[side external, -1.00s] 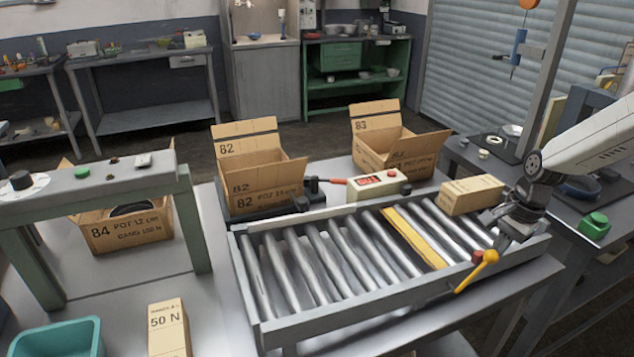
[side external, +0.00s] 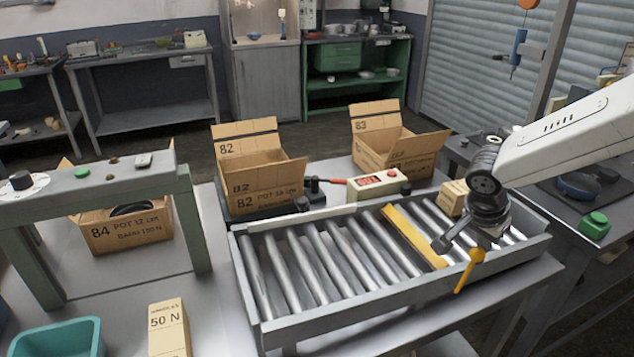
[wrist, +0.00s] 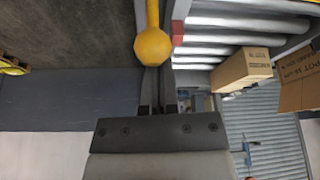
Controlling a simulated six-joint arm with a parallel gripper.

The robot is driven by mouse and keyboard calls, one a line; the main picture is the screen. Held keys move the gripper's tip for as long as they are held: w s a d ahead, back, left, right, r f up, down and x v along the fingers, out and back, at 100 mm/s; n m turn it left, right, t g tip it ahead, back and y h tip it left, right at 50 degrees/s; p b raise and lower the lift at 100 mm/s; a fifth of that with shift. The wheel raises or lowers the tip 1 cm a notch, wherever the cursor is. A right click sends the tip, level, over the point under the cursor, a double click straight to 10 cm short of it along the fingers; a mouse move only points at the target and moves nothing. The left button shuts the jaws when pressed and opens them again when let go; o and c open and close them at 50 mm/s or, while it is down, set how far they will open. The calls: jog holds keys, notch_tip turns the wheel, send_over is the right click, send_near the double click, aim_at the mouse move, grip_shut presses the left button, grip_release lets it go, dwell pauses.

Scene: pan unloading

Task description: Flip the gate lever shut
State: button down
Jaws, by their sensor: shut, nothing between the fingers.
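The gate lever (side external: 468,271) is a yellow handle with a rounded knob at the near right side of the roller conveyor. Its yellow knob (wrist: 152,47) shows large in the wrist view, just beyond my fingertips. My gripper (wrist: 159,80) is shut and empty. It points at the knob, close to it; I cannot tell whether they touch. In the side view my gripper (side external: 486,235) is right above the lever and hides its red pivot, which the wrist view shows as a red block (wrist: 178,32). A yellow gate bar (side external: 414,237) lies across the rollers.
A small carton (side external: 452,197) sits on the rollers behind my gripper, partly hidden by my arm. The conveyor's grey side rail (side external: 350,315) runs along the near side. The rollers left of the gate bar are empty.

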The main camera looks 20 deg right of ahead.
jog(key=shift+a+r+h, duration=0.15)
jog(key=shift+a+h, duration=0.45)
jog(key=shift+a, duration=0.2)
jog(key=a+f+h, duration=0.1)
jog(key=a+h, duration=0.6)
jog(key=a, duration=0.1)
jog(key=shift+a+f, duration=0.4)
jog(key=shift+a, duration=0.15)
jog(key=f+v, duration=0.1)
jog(key=v, duration=0.8)
jog(key=shift+a+r, duration=0.15)
jog(key=shift+a, duration=0.4)
jog(key=shift+s+h, duration=0.1)
jog(key=shift+h, duration=0.2)
